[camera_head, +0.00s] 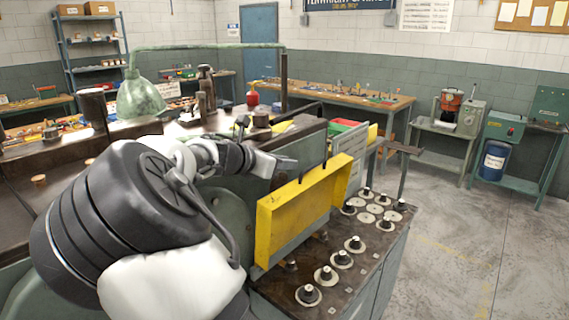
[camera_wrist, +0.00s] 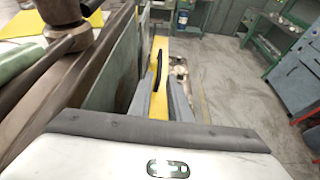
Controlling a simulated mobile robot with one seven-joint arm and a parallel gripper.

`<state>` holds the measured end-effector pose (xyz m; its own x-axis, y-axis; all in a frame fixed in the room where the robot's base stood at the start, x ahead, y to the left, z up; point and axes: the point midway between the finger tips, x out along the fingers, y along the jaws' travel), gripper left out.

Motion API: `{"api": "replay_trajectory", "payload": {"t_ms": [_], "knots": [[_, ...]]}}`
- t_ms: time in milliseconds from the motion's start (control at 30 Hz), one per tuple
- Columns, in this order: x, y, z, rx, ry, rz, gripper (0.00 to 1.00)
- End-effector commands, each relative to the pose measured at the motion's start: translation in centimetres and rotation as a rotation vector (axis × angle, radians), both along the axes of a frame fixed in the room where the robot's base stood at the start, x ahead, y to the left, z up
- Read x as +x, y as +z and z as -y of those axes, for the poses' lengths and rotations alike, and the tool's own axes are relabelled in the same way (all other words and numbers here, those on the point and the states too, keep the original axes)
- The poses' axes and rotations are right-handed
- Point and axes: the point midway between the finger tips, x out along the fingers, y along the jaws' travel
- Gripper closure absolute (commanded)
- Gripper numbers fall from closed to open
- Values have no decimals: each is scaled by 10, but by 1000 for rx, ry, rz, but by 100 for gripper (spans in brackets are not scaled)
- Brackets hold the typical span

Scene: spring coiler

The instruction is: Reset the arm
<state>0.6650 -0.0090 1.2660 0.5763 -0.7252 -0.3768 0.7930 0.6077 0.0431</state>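My gripper (camera_head: 287,164) is at the end of my arm, which reaches in from the lower left of the head view. It is just behind the upper left edge of a yellow guard panel (camera_head: 305,213) on the machine. In the wrist view my gripper (camera_wrist: 160,84) shows two grey fingers with a gap between them, and it looks open. The yellow panel (camera_wrist: 156,47) and a black handle on it show in and beyond that gap. I see nothing held, and I cannot tell whether a finger touches the panel.
A machine deck with several round knobs (camera_head: 342,258) lies in front of the panel. A workbench (camera_head: 335,94) is at the back. The floor (camera_head: 450,215) at right is clear.

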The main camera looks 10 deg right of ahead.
Motion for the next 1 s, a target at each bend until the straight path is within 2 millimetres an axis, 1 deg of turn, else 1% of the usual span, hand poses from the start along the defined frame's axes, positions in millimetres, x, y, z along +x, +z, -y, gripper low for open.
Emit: {"api": "replay_trajectory", "payload": {"t_ms": [167,233,267,367,400,467,500,567,600,667,700,767,800,867,900,967,1000], "knots": [[0,0,1,2,-2,1,83],[-3,-3,6,26,-17,4,83],[-6,-5,11,51,-32,8,83],[-28,-20,39,212,-136,40,83],[-42,-28,52,306,-198,62,83],[-67,-41,67,471,-308,102,83],[-85,-49,74,585,-389,133,83],[-114,-56,78,751,-513,182,83],[-132,-58,78,854,-591,215,83],[-160,-57,74,999,-706,265,83],[-178,-54,70,1089,-783,300,83],[-206,-48,62,1215,-892,352,83],[-224,-42,56,1292,-961,387,83],[-251,-33,46,1399,-1061,442,83],[-269,-26,39,1463,-1126,480,83],[-296,-18,29,1549,-1218,538,83],[-313,-13,23,1597,-1275,578,83]]}}
